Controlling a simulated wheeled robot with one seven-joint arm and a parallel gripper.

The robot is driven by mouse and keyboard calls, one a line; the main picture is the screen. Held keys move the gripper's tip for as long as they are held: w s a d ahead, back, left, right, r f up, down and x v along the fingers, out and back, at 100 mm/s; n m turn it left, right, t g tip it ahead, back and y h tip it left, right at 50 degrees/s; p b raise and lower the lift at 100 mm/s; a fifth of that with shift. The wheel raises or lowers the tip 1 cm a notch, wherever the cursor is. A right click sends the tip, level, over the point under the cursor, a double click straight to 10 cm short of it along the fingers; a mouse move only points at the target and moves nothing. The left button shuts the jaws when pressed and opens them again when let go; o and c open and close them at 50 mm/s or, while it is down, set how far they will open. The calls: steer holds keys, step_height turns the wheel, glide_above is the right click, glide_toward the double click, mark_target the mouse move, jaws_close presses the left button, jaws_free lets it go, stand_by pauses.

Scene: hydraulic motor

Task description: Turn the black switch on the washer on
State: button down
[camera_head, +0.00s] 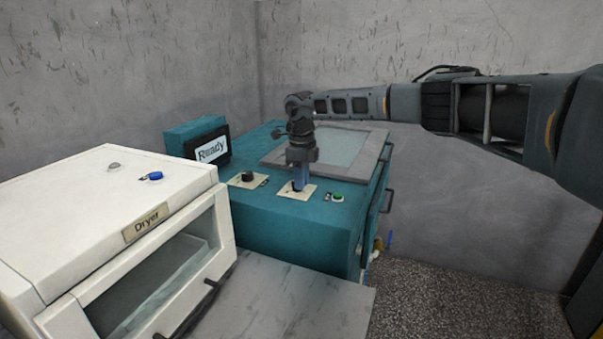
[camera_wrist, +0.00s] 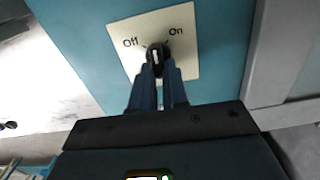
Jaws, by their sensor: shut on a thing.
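The teal washer (camera_head: 300,230) stands in the middle of the head view. On its top, my gripper (camera_head: 299,188) points down at a cream plate (camera_head: 285,192). In the wrist view, the plate (camera_wrist: 183,60) reads "Off" at left and "On" at right. The black switch (camera_wrist: 154,50) sits at its middle, with a white mark pointing roughly up between the two labels. My blue fingers (camera_wrist: 158,70) are shut on this switch from both sides. In the head view the fingers hide the switch.
A second black knob (camera_head: 247,177) on its own plate is to the left of my gripper, and a green button (camera_head: 337,197) is to the right. A "Ready" display (camera_head: 211,149) stands at the washer's left back. A white dryer (camera_head: 85,210) is at left.

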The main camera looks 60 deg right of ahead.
steer(key=m+p, duration=0.2)
steer(key=m, duration=0.1)
steer(key=m+p, duration=0.1)
steer(key=shift+a+r+m, duration=0.2)
steer(key=shift+a+m, duration=0.05)
steer(key=shift+m, duration=0.05)
steer(key=shift+w+a+f+m+p, duration=0.1)
steer(key=shift+m+p, duration=0.55)
steer(key=shift+m, duration=0.3)
steer(key=shift+w+a+m+p, duration=0.1)
steer(key=shift+m+p, duration=0.5)
steer(key=shift+m, duration=0.35)
steer(key=c, duration=1.1)
jaws_free()
steer(key=shift+f, duration=0.1)
steer(key=shift+c, duration=0.2)
step_height(320, 180, up, 8)
steer(key=b, duration=0.1)
steer(key=shift+s+f, duration=0.1)
